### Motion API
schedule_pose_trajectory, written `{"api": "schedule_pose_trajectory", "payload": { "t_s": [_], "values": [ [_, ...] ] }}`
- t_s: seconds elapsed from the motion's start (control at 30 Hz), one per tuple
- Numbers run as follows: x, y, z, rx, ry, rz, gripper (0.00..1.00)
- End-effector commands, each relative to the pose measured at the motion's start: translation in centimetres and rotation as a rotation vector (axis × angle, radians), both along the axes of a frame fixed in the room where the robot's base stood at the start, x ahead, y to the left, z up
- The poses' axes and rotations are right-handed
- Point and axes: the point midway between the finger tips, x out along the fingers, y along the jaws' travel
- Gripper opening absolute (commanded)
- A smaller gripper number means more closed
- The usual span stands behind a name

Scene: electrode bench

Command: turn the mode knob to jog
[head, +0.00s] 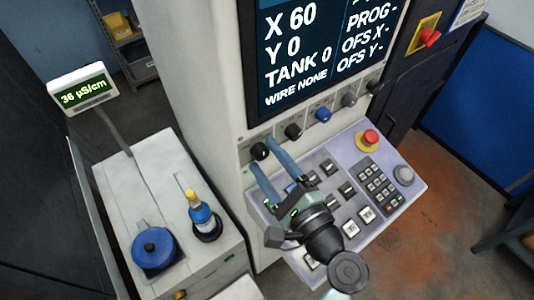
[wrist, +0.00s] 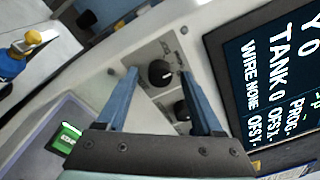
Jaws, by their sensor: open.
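A row of knobs runs along the sloping strip under the machine's screen. The leftmost black knob (head: 259,151) lies between the fingertips of my open gripper (head: 262,154) in the head view. In the wrist view this black knob (wrist: 160,73) shows between the two blue fingers, with a gap on each side; contact is not visible. A second black knob (wrist: 182,110) shows closer to the palm, partly behind the right finger. Labels are too small to read, so I cannot tell which knob is the mode knob or where it points.
Below is a keypad panel (head: 330,172) with a red emergency button (head: 368,139). The screen (head: 318,50) stands above. A bottle (head: 202,215) stands on the left cabinet.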

Motion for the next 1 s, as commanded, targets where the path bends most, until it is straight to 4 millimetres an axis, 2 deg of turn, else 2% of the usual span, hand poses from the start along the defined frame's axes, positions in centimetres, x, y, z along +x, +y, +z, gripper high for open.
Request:
{"api": "schedule_pose_trajectory", "payload": {
  "t_s": [0.3, 0.37, 0.7, 1.0],
  "values": [
    [0.30, 0.18, -0.04, -0.001, 0.000, -0.001, 0.68],
    [0.29, 0.18, -0.04, -0.001, 0.000, -0.001, 0.59],
    [0.27, 0.16, -0.03, 0.000, 0.000, -0.001, 0.00],
    [0.26, 0.15, -0.16, -0.014, -0.009, -0.001, 0.00]
  ]
}}
